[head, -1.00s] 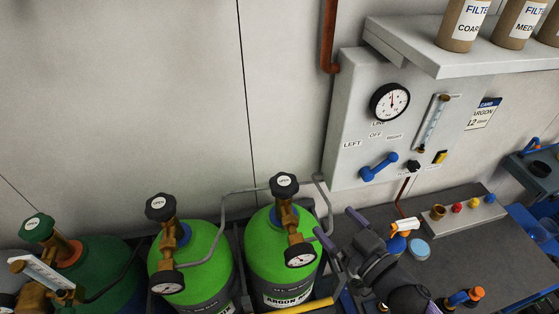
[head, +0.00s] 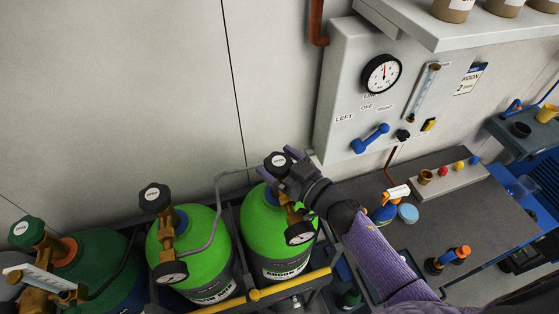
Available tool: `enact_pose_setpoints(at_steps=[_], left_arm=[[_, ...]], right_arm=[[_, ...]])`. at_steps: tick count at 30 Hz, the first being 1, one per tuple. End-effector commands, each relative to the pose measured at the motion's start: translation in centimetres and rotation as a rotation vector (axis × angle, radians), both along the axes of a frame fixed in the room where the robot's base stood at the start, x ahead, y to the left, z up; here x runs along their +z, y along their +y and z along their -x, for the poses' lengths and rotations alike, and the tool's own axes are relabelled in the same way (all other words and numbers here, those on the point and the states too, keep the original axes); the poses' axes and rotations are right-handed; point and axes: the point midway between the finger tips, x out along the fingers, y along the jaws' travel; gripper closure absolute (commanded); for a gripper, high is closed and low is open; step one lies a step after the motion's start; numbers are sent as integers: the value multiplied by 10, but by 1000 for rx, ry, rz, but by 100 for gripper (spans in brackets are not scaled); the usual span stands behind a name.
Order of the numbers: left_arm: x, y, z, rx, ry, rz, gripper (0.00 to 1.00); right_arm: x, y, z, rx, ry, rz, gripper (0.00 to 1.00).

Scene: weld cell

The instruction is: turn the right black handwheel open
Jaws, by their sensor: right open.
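The right black handwheel (head: 276,160) tops the brass valve of the right bright green argon cylinder (head: 262,222). My right gripper (head: 279,164) has come in from the right and is open at this handwheel. One purple finger shows on its upper right side and the other on its lower left side, partly hidden. I cannot tell whether the fingers touch the wheel. The left black handwheel (head: 154,196) stands on the neighbouring green cylinder (head: 196,243). My left gripper is not in view.
A gauge (head: 300,232) sits just below my right gripper. A grey pipe (head: 218,205) runs beside the valve. A yellow bar (head: 291,285) crosses in front of the cylinders. A wall panel (head: 345,80) with a dial and blue lever is behind. A dark green cylinder (head: 100,258) stands left.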

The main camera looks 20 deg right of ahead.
Motion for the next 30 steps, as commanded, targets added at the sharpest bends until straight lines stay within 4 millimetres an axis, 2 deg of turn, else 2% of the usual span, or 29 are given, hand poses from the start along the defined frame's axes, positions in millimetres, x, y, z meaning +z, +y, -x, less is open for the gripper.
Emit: enact_pose_setpoints(at_steps=[5,15,23,30], left_arm=[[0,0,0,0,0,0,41],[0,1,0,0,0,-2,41],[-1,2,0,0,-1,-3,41],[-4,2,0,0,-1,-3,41]], right_arm=[[0,0,0,0,0,0,0],[0,0,0,0,0,0,70],[0,-1,0,27,0,1,72],[-1,-2,-1,161,0,4,72]])
